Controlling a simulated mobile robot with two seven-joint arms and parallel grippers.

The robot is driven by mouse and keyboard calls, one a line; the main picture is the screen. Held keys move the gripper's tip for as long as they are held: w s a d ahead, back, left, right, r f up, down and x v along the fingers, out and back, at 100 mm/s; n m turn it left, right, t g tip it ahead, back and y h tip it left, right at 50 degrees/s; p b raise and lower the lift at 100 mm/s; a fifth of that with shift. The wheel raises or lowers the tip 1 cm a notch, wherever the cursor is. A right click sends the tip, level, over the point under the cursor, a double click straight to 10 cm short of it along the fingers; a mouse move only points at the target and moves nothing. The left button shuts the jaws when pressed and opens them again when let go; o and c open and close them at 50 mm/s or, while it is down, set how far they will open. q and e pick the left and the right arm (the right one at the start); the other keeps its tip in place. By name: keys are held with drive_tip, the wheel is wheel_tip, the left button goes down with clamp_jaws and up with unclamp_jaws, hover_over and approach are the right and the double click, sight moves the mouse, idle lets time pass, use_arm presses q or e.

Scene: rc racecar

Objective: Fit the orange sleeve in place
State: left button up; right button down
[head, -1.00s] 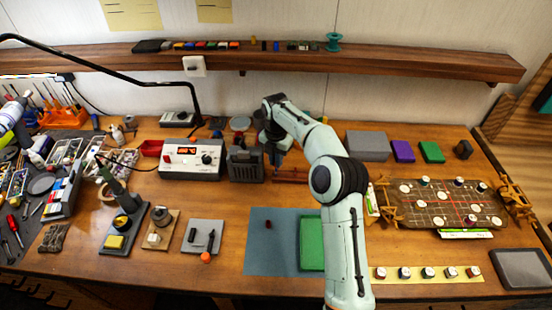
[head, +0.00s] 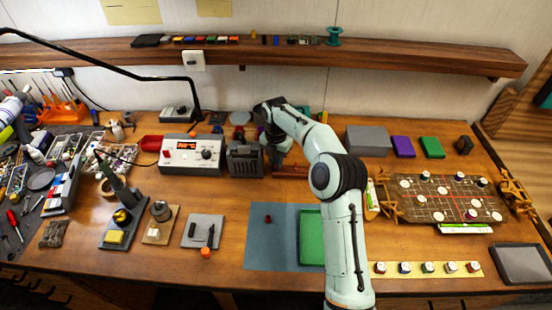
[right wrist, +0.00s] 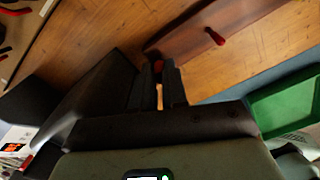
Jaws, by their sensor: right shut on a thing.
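My right gripper (head: 275,163) is behind the forearm's bend in the head view, beside the grey slotted box and at the left end of a red-brown wooden bar (head: 291,171). In the right wrist view its fingers (right wrist: 158,80) are close together. They are shut on a small reddish-orange thing (right wrist: 158,66), mostly hidden; I cannot tell for certain that it is the orange sleeve. The bar (right wrist: 190,32) lies past the fingertips, with a small red peg (right wrist: 215,37) on it. An orange round piece (head: 206,252) lies by a grey plate (head: 193,241). My left gripper is not in view.
A power unit (head: 192,155) and the slotted box (head: 245,160) stand left of my right gripper. A blue mat (head: 258,250) with a green tray (head: 311,238) lies in front. A game board (head: 435,205) is at the right. Bare wood lies between mat and plate.

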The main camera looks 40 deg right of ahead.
drive_tip(key=shift+f, duration=0.4)
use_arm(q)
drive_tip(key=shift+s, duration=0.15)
use_arm(e)
drive_tip(key=c, duration=0.7)
unclamp_jaws()
drive_tip(key=shift+w+r+p, duration=0.1)
drive_tip(key=shift+r+p, duration=0.45)
drive_tip(key=shift+r, duration=1)
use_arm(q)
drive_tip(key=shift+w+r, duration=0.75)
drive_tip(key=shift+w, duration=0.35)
use_arm(e)
drive_tip(key=shift+r, duration=2.9)
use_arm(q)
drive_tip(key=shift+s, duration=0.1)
use_arm(e)
drive_tip(key=shift+s, duration=0.2)
